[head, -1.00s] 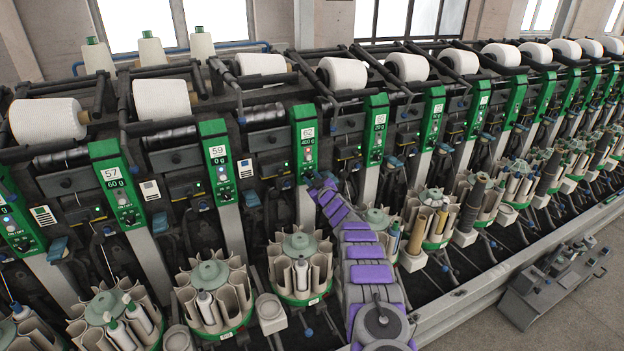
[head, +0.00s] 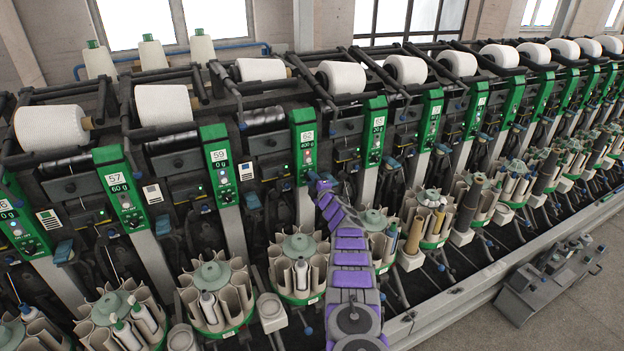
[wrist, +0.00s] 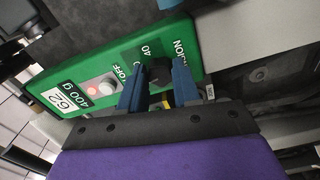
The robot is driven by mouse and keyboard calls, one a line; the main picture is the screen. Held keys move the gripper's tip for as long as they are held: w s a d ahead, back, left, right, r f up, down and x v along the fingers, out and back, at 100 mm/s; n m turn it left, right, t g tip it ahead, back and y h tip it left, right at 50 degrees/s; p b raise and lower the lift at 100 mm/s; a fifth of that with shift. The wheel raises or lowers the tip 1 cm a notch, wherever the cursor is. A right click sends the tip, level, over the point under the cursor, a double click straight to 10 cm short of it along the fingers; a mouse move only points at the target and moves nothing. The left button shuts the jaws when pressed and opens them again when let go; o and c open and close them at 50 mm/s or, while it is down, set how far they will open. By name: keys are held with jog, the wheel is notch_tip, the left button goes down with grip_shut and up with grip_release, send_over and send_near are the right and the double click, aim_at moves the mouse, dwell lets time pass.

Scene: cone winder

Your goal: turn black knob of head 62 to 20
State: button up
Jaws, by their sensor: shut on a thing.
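The green panel of head 62 (head: 304,140) reads "62" and "400 g" in the head view. It shows tilted in the wrist view (wrist: 78,82), with a red light, a pale button and the markings "OFF" and "40". The black knob (wrist: 158,70) sits low on this panel, between the two blue fingertips. My gripper (wrist: 158,82) is shut on the knob. In the head view my gripper (head: 318,182) is at the panel's lower end and hides the knob. The knob's pointer setting cannot be read.
Neighbouring green panels, including head 59 (head: 219,165) and head 57 (head: 119,188), stand close on the left. Bobbin magazines (head: 299,264) stand below the heads. White yarn cones (head: 260,69) lie above. Open floor (head: 570,310) shows at the lower right.

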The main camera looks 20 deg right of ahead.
jog(key=n, duration=0.1)
jog(key=n+p, duration=0.1)
jog(key=n, duration=0.1)
jog(key=shift+f, duration=0.45)
jog(key=o, duration=1.1)
jog(key=shift+c, duration=0.2)
jog(key=shift+r, duration=0.25)
jog(key=shift+s+p, duration=0.1)
jog(key=shift+p, duration=0.25)
